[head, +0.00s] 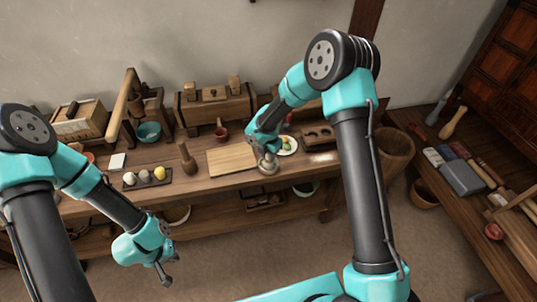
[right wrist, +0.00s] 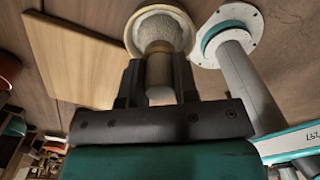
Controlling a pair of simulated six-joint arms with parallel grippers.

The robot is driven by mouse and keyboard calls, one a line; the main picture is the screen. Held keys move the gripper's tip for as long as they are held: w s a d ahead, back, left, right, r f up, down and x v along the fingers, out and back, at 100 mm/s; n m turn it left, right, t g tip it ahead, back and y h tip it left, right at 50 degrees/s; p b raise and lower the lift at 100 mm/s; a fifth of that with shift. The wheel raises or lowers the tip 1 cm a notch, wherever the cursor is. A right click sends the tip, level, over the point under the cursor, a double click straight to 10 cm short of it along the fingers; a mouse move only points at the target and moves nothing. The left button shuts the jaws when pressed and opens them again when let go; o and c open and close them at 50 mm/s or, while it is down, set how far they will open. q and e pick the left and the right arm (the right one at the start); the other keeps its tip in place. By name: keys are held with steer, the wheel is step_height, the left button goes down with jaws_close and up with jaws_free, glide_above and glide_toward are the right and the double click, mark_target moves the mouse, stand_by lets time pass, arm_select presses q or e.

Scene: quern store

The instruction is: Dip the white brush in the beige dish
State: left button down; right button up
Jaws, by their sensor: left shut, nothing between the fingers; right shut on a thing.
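My right gripper (right wrist: 158,70) is shut on the white brush, gripping its brown and pale handle (right wrist: 159,72). The brush's pale, rough-textured head (right wrist: 162,32) lies within the round rim of the beige dish (right wrist: 137,24) in the right wrist view. Whether it touches the dish's bottom cannot be told. My left gripper (head: 166,275) is shut and empty, low in front of the bench.
The wooden board (head: 231,160) lies left of the dish. A pestle-like wooden tool (head: 186,157) and a tray with several round items (head: 147,183) stand further left.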

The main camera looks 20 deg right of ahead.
steer(key=shift+r, duration=3.5)
steer(key=m, duration=0.4)
steer(key=f+m, duration=0.1)
steer(key=m, duration=0.1)
steer(key=shift+w+d, duration=0.15)
steer(key=shift+d, duration=0.25)
steer(key=m, duration=0.4)
steer(key=d+m, duration=0.1)
steer(key=m, duration=0.2)
steer(key=shift+w+f, duration=0.2)
steer(key=shift+f, duration=0.2)
steer(key=m, duration=0.4)
steer(key=d+f+m, duration=0.1)
steer(key=m, duration=0.7)
steer(key=shift+w+d+f+m, duration=0.2)
steer(key=shift+w+f+m, duration=0.1)
steer(key=shift+w+f, duration=0.05)
